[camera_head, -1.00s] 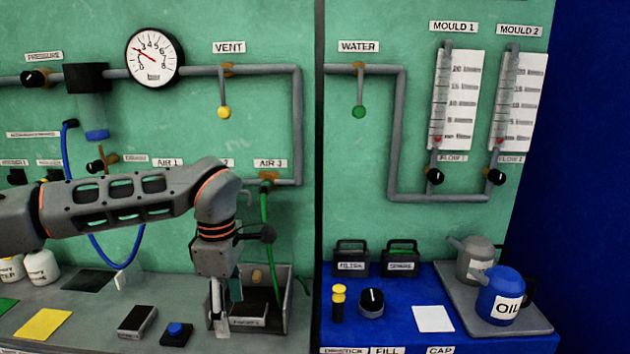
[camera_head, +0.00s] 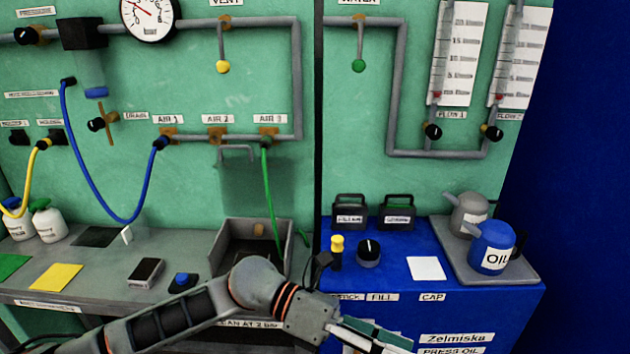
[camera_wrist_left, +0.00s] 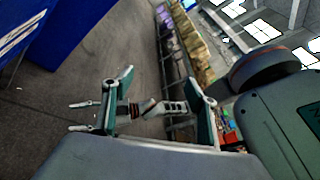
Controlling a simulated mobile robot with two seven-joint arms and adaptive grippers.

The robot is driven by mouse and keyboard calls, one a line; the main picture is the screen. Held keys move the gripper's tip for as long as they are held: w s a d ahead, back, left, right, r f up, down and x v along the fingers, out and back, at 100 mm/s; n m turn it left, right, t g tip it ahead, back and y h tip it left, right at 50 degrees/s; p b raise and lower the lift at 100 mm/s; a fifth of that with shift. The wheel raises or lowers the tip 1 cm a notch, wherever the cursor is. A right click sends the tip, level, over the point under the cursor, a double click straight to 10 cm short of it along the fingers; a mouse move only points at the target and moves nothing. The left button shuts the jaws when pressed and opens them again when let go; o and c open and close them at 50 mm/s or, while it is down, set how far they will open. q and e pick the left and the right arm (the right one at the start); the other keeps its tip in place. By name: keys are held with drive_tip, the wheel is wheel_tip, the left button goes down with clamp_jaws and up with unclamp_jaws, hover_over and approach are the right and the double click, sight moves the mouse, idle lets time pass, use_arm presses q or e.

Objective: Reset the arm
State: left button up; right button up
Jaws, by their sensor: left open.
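My left arm crosses the bottom of the head view. Its gripper (camera_head: 375,335) points right, low in front of the blue cabinet, at the picture's lower edge. In the left wrist view the two fingers (camera_wrist_left: 160,100) of my left gripper stand wide apart with nothing held between them. Beyond them, my right arm shows small, with an orange-red band. My right gripper (camera_wrist_left: 80,116) points left there, its two thin fingers apart and empty; its base is partly hidden by a left finger.
The grey bench holds an open grey bin (camera_head: 228,238) and a blue button (camera_head: 183,282). The blue cabinet top carries a blue oil can (camera_head: 492,247), a yellow-topped dipstick (camera_head: 337,250) and a black knob (camera_head: 368,252). Open floor (camera_wrist_left: 90,65) shows in the wrist view.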

use_arm(q)
drive_tip(key=w+a+r+n+t+h, duration=0.1)
drive_tip(key=w+r+n+t+h, duration=0.5)
drive_tip(key=n, duration=0.7)
drive_tip(key=w+a+f+n+t+y, duration=0.3)
drive_tip(key=a+f+n+t, duration=0.25)
drive_tip(key=n+t, duration=0.3)
drive_tip(key=w+a+f+n+t+y, duration=0.3)
drive_tip(key=a+f+n+t, duration=0.2)
drive_tip(key=f+n+t, duration=0.3)
drive_tip(key=s+a+f+n+g+y, duration=0.1)
drive_tip(key=s+a+f+n+y, duration=0.2)
drive_tip(key=a+f+n+y, duration=0.75)
drive_tip(key=s+a+f+n+g+y, duration=0.1)
drive_tip(key=s+a+f+n+g, duration=0.1)
drive_tip(key=s+a+f, duration=0.3)
drive_tip(key=s+a+f+n+g+y, duration=0.1)
drive_tip(key=s+a+f+n+g, duration=0.2)
drive_tip(key=s+a+f, duration=0.2)
wheel_tip(320, 180, down, 7)
drive_tip(key=s, duration=0.3)
drive_tip(key=shift+a, duration=0.25)
